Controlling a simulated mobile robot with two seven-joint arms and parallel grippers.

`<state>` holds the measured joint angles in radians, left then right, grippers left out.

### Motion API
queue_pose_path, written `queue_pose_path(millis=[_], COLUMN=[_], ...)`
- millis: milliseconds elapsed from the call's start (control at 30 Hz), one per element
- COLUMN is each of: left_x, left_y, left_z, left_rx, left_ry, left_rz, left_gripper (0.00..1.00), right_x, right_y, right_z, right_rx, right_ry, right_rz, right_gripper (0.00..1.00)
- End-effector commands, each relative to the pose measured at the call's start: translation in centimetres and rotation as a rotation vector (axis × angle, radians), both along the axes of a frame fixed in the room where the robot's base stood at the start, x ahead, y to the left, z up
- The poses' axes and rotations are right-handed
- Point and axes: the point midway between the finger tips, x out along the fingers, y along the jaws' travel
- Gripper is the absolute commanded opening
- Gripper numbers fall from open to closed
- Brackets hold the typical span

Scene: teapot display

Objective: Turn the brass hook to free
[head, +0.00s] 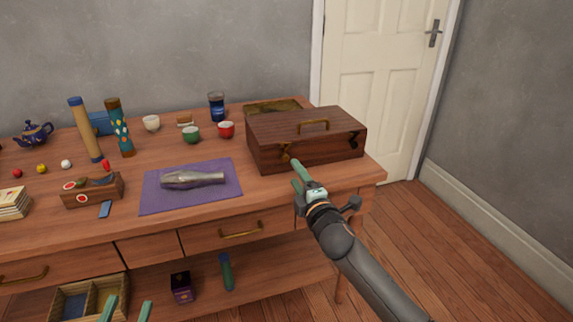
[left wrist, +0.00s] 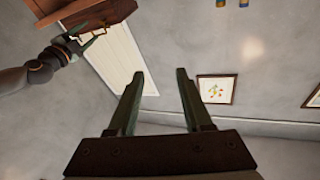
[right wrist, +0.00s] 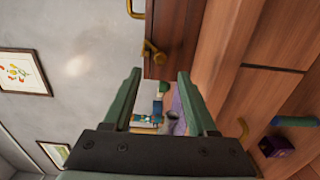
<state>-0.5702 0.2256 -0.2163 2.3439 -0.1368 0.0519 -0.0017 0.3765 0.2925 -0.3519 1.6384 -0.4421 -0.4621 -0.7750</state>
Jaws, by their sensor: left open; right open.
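The brass hook (right wrist: 152,53) is on the dark wooden box (head: 310,152), in front of and between my right gripper's fingertips in the right wrist view. In the head view a small brass fitting (head: 286,152) shows at the left of the box's front, just beyond the right gripper. My right gripper (head: 298,170) is open and empty; I cannot tell whether a finger touches the hook. My left gripper (head: 127,306) is open and empty at the bottom edge of the head view, low in front of the table. The box lid is down, with a brass handle (head: 313,125) on top.
A purple mat (head: 150,203) with a silvery object (head: 193,179) lies left of the box. Drawers with brass handles (head: 240,231) line the table front. Open floor (head: 480,260) lies right.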

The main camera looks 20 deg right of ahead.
Motion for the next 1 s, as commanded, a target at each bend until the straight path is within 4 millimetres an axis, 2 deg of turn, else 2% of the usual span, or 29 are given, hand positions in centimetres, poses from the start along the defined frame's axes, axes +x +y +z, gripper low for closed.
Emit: queue_pose_path(millis=[100,300,500,700,1000], left_x=[-0.6,-2.2,-3.9,-4.8,-5.0], left_y=[-0.2,-0.6,-0.9,-1.1,-1.1], left_z=[2.5,6.5,9.3,10.6,10.8], left_rx=[0.001,0.001,0.004,0.002,0.003], left_ry=[-0.115,-0.294,-0.433,-0.497,-0.504], left_rz=[-0.016,-0.048,-0.073,-0.087,-0.089], left_gripper=[0.5,0.5,0.5,0.5,0.5], right_x=[2.0,4.8,6.6,7.4,7.5], right_y=[0.1,0.2,0.3,0.3,0.3], right_z=[-0.2,-0.2,-0.1,0.0,0.0], right_rx=[0.001,0.0,0.001,0.001,0.001], right_ry=[0.0,0.0,0.0,0.0,0.001], right_rz=[-0.001,0.0,0.0,0.001,0.001], right_gripper=[0.58,0.58,0.58,0.58,0.58])
